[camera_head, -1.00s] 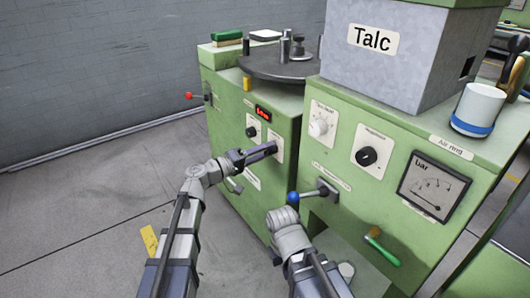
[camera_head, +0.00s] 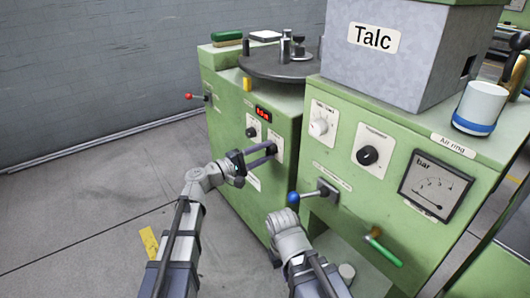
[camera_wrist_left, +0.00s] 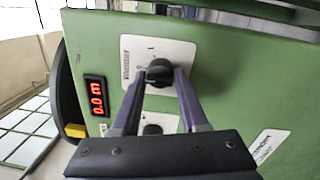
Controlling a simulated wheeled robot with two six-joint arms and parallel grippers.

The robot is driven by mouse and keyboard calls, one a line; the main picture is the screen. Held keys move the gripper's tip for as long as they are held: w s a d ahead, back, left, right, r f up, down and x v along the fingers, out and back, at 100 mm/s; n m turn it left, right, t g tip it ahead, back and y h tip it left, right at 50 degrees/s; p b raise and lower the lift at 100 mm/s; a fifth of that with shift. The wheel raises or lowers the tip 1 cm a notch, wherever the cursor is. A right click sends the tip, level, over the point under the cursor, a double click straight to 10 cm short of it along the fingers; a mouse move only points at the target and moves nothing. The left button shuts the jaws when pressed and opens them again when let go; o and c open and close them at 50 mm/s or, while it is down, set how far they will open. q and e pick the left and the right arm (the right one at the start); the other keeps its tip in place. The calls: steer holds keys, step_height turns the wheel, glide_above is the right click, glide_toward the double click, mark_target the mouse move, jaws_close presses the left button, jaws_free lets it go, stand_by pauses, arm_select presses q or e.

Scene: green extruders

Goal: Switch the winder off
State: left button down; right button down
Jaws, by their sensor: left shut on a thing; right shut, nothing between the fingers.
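The winder is the green cabinet (camera_head: 228,129) on the left, with a round dark turntable on top. My left gripper (camera_head: 270,149) reaches its front panel. In the left wrist view its two fingers (camera_wrist_left: 160,76) are shut on a black rotary knob (camera_wrist_left: 159,70), one on each side. The knob sits on a white label plate (camera_wrist_left: 135,50).
A second green cabinet (camera_head: 400,135) marked Air ring stands on the right, with knobs, a gauge (camera_head: 436,186) and a green-handled lever (camera_head: 385,250). A blue-ball lever (camera_head: 293,197) sticks out near my right arm. A red-ball lever (camera_head: 189,96) sticks out at the winder's left.

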arm_select(q)
steer(key=shift+s+f, duration=0.1)
steer(key=shift+f, duration=0.05)
steer(key=shift+c, duration=2.3)
jaws_free()
steer(key=shift+a, duration=0.1)
steer(key=v, duration=0.7)
steer(key=shift+s+a, duration=0.2)
steer(key=shift+a, duration=0.05)
